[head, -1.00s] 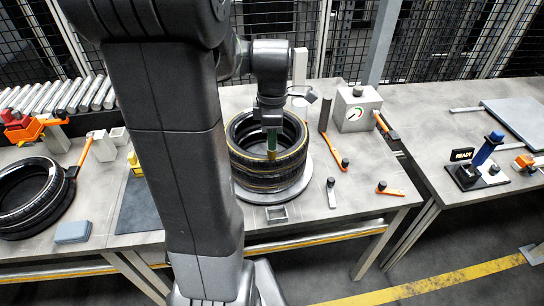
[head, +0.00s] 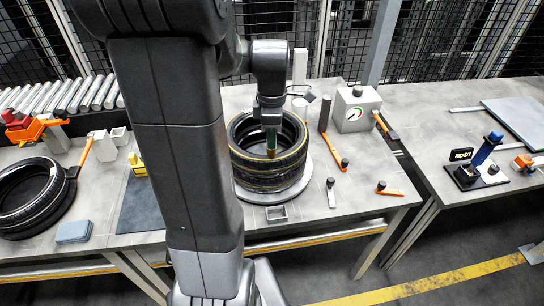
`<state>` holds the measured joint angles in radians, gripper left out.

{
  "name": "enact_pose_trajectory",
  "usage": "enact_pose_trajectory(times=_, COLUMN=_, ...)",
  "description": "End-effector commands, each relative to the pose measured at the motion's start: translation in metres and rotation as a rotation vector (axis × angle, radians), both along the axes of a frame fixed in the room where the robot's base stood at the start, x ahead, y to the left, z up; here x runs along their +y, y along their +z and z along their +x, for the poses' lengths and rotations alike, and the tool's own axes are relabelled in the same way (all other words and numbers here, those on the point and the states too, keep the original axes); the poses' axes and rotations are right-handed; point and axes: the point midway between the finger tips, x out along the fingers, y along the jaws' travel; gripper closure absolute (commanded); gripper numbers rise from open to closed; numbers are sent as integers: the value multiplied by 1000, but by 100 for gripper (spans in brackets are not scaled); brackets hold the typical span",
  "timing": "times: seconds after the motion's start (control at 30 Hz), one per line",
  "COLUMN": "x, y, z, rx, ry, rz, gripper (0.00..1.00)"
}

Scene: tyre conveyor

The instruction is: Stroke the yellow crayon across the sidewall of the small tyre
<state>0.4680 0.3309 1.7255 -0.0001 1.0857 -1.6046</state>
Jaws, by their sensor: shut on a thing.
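A black tyre (head: 262,184) lies flat on a round grey plate (head: 300,190) at the middle of the table, with thin yellowish lines around its outer side. A second black tyre (head: 58,205) lies flat at the left. My arm hides the table left of the middle tyre.
A grey box with a dial (head: 355,112) stands behind right. A roller conveyor (head: 70,97) runs at the back left.

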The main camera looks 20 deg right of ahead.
Motion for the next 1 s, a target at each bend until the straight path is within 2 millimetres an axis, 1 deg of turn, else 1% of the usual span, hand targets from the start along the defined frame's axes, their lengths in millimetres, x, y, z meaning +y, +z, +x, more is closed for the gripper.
enact_pose_trajectory(times=0.33, x=0, y=0, z=2, rx=0, ry=0, rz=0, gripper=99)
enact_pose_trajectory(times=0.5, x=-1, y=0, z=6, rx=0, ry=0, rz=0, gripper=99)
enact_pose_trajectory(times=0.8, x=0, y=0, z=0, rx=-1, ry=0, rz=0, gripper=99)
enact_pose_trajectory(times=1.0, x=0, y=0, z=0, rx=-1, ry=0, rz=0, gripper=99)
